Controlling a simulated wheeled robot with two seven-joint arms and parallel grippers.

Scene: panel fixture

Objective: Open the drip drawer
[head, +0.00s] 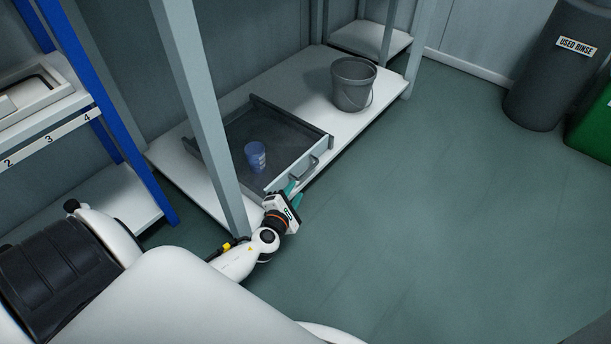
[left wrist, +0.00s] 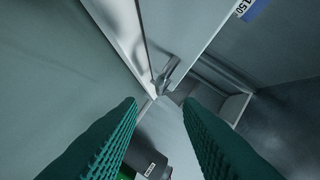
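The drip drawer (head: 283,178) is a grey, open-topped tray in a dark frame, low on a white shelf. A translucent blue cup (head: 256,156) stands inside it. A bar handle (head: 309,166) is on its front panel; it also shows in the left wrist view (left wrist: 169,73). My left gripper (head: 293,188) is close to the drawer front, near the handle. In the left wrist view its green fingers (left wrist: 160,101) are spread with nothing between them, and the handle is just beyond the tips. My right gripper is not in view.
A grey bucket (head: 352,86) stands on the shelf (head: 300,75) beyond the drawer. A grey post (head: 208,115) rises near my left arm. A blue-framed rack (head: 100,100) is at left. A dark "USED RINSE" bin (head: 550,75) stands far right. The floor in front is clear.

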